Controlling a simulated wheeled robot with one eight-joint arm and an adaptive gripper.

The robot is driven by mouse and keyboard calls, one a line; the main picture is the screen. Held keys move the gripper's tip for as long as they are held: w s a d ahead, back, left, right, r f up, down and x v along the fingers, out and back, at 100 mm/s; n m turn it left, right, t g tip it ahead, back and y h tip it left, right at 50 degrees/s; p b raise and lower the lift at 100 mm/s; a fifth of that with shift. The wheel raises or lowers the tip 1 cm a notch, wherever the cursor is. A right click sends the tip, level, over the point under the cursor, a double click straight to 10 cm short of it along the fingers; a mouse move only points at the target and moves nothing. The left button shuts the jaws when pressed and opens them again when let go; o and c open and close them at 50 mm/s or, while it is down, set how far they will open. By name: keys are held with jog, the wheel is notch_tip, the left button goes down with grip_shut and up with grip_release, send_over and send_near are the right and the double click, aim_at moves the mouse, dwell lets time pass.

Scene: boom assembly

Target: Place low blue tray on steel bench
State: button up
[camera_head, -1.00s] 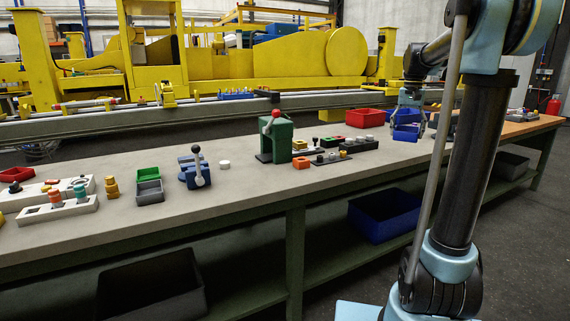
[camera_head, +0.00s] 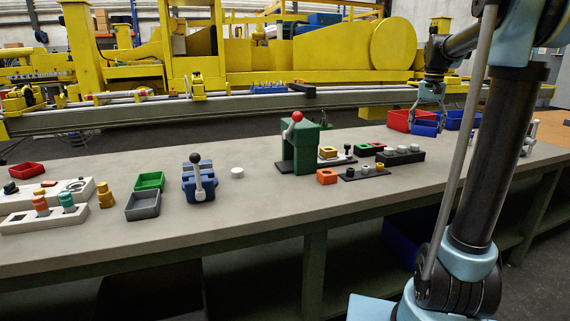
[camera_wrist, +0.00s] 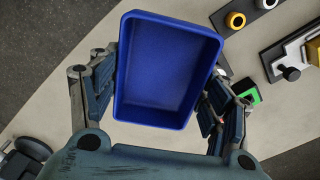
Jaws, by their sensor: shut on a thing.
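The low blue tray (camera_wrist: 166,70) is an open rectangular box, seen empty from above in the wrist view. My gripper (camera_wrist: 163,98) is shut on it, with fingers at its left and right sides. In the head view my gripper (camera_head: 430,104) holds the tray (camera_head: 425,129) by the right part of the bench, in front of the red bin. I cannot tell how high it is above the surface. The steel bench (camera_head: 265,205) has a long grey top with green legs.
A red bin (camera_head: 399,121) and another blue bin (camera_head: 462,118) stand near the tray. A green press (camera_head: 300,148), small blocks, a blue fixture (camera_head: 199,184) and green and grey trays stand further left. Bare bench top lies along the front edge.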

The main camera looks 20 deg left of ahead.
notch_tip(320, 180, down, 4)
jog(key=m, duration=0.8)
send_near(415, 173)
jog(key=shift+s+f, duration=0.2)
jog(key=shift+f, duration=3.1)
jog(key=o, duration=1.1)
